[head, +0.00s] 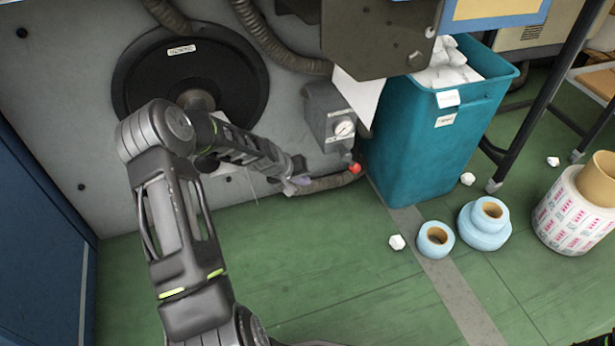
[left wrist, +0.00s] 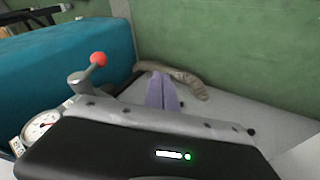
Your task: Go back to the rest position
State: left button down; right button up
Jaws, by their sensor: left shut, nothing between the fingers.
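My left gripper (head: 294,186) is in front of the grey machine panel (head: 80,110), left of the red-knobbed lever (head: 355,168). Its purple fingers (left wrist: 162,92) are together in the left wrist view, with nothing visible between them. The fingertips are small in the head view. In the left wrist view the red knob (left wrist: 98,58) is left of the fingers and a ribbed hose (left wrist: 190,82) shows just beyond them. My right gripper is not in view.
A grey box with a gauge (head: 344,128) is on the panel. A black disc (head: 240,75) sits behind my left arm. A teal bin (head: 420,150) holds white scraps. Blue rolls (head: 485,228) and a printed roll (head: 570,218) stand on the green floor.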

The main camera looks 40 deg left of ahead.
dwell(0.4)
